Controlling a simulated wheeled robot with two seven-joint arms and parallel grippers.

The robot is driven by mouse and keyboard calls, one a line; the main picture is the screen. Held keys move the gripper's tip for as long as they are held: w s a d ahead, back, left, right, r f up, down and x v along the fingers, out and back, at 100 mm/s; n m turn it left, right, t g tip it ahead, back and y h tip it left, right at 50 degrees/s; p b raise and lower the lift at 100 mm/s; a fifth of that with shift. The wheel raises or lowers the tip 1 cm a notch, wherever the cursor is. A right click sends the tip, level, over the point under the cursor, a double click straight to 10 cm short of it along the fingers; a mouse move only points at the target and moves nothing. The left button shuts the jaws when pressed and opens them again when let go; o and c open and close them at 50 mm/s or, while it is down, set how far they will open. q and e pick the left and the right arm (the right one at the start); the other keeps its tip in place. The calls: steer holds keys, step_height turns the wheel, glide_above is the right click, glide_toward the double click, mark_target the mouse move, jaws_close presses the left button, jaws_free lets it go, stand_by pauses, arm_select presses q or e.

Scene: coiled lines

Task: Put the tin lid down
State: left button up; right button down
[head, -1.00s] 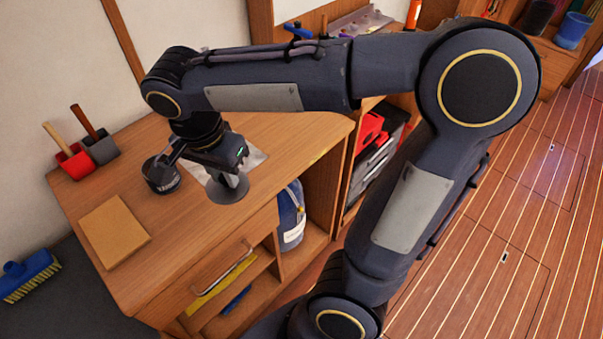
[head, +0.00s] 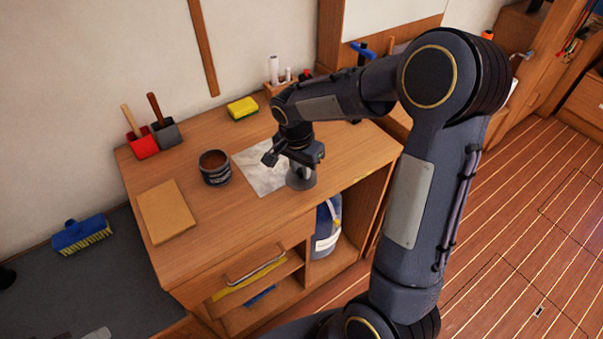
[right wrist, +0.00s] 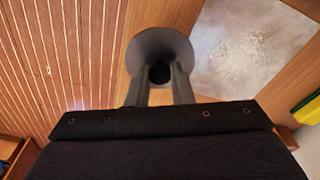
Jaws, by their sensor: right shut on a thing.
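My right gripper (head: 300,166) is shut on the knob of the tin lid, a round grey disc (head: 301,182). The lid is held flat near the right front edge of the white sheet on the bench; I cannot tell whether it touches the bench top. In the right wrist view the lid (right wrist: 141,46) lies between and beyond the two fingers (right wrist: 159,84), overlapping the bench edge. The open dark tin (head: 215,176), brown inside, stands upright left of the sheet, apart from the lid. My left gripper is not in view.
The white sheet (head: 252,169) lies on the wooden bench (head: 225,225). A tan board (head: 166,211) lies at the left. Red (head: 142,145) and grey (head: 167,134) holders, a yellow sponge (head: 242,107) and a small rack stand along the back. Bare wood lies in front of the tin.

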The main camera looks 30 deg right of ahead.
mark_target(301, 176)
steer(key=shift+w+d+f, duration=0.15)
steer(key=shift+f, duration=0.85)
steer(key=shift+w+d+f, duration=0.1)
steer(key=shift+w+f, duration=0.05)
steer(key=shift+f, duration=0.85)
steer(key=shift+f, duration=0.15)
steer(key=c, duration=1.3)
jaws_free()
steer(key=r, duration=0.4)
steer(key=a+r, duration=0.1)
steer(key=r, duration=0.7)
steer(key=shift+s+a, duration=0.2)
steer(key=shift+s, duration=0.15)
steer(key=s+a+n+t+y, duration=0.1)
steer(key=s+a+n, duration=0.1)
steer(key=s, duration=0.5)
steer(key=s+a+r+n+t+y, duration=0.1)
steer(key=s+a+n+t+y, duration=0.1)
steer(key=s+n, duration=0.3)
steer(key=s+a+r+n+t+y, duration=0.1)
steer(key=s+n, duration=0.3)
steer(key=s, duration=0.5)
steer(key=shift+s+a+t+y, duration=0.2)
steer(key=shift+a+t+y, duration=0.25)
steer(key=shift+t+y, duration=0.05)
